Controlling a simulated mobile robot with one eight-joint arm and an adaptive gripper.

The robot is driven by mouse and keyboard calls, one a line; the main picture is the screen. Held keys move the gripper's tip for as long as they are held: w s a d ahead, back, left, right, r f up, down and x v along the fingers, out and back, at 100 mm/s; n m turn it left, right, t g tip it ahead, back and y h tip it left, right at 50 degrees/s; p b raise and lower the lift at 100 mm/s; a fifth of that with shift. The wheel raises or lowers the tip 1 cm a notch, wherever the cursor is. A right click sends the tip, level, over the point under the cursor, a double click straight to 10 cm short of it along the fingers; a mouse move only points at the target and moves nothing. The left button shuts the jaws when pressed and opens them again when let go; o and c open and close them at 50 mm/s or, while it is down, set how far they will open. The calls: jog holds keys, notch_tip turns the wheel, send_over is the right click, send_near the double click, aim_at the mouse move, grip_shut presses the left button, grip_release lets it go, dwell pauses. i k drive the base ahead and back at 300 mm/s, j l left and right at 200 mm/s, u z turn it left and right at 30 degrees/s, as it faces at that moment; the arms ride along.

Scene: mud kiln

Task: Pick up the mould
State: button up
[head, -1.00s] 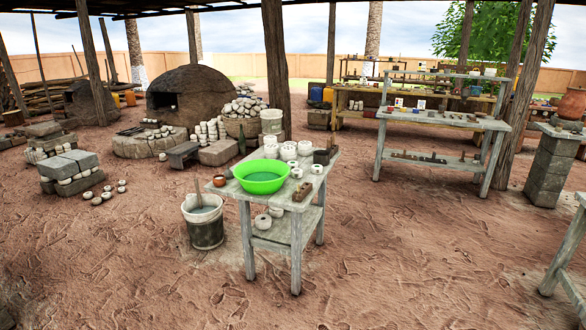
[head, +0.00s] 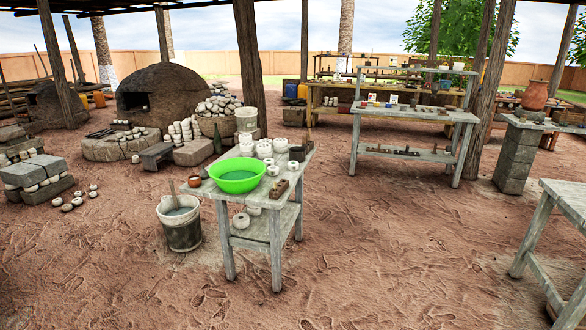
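I cannot tell for sure which thing is the mould. A small brown block-like piece (head: 279,189) lies at the right front edge of the near wooden table (head: 265,183) and could be it. A darker block (head: 297,153) sits farther back on the same table. A row of small dark blocks (head: 393,151) lies on the lower shelf of the grey bench at the back. My gripper is not in view.
The near table also holds a green basin (head: 238,176) and white bowls (head: 264,148). A bucket (head: 180,222) stands left of it. A grey bench (head: 417,113) stands behind, a brick pillar (head: 517,153) at right, another table (head: 566,205) at far right. Open dirt lies between.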

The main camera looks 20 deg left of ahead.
aim_at(272, 170)
jog(key=i+j, duration=0.35)
jog(key=i+j+z, duration=0.15)
jog(key=i+j, duration=0.55)
jog(key=j, duration=0.15)
jog(key=i+j+z, duration=0.1)
jog(key=i+j, duration=0.5)
jog(key=j, duration=0.25)
jog(key=i+j+z, duration=0.15)
jog(key=i+j, duration=0.45)
jog(key=j, duration=0.35)
jog(key=i+z, duration=0.05)
